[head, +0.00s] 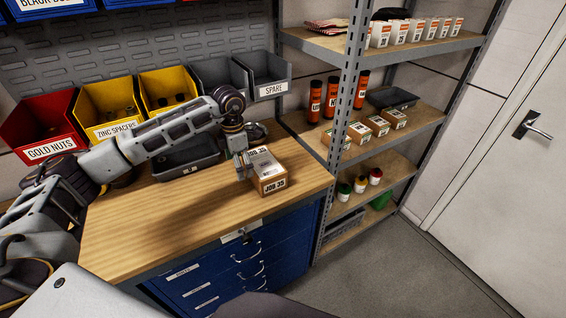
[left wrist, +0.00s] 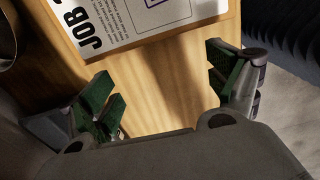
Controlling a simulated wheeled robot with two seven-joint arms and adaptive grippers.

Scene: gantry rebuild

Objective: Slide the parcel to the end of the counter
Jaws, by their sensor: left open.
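The parcel is a small cardboard box marked JOB 35 (head: 272,184) with a white label on top. It sits on the wooden counter (head: 190,225), close to the counter's right end. My left gripper (head: 243,166) is low over the counter at the parcel's left side. In the left wrist view the parcel's labelled top (left wrist: 228,30) fills the upper edge, just beyond the fingers. There my left gripper (left wrist: 168,90) is open, its green-padded fingers wide apart with nothing between them. I cannot tell whether the fingers touch the parcel. My right gripper is not in view.
Red, yellow and grey bins (head: 110,105) line the counter's back, with a dark tray (head: 188,165) in front. A metal shelving rack (head: 341,150) stands just past the right end. The counter's front left is bare. Blue drawers (head: 235,275) are below.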

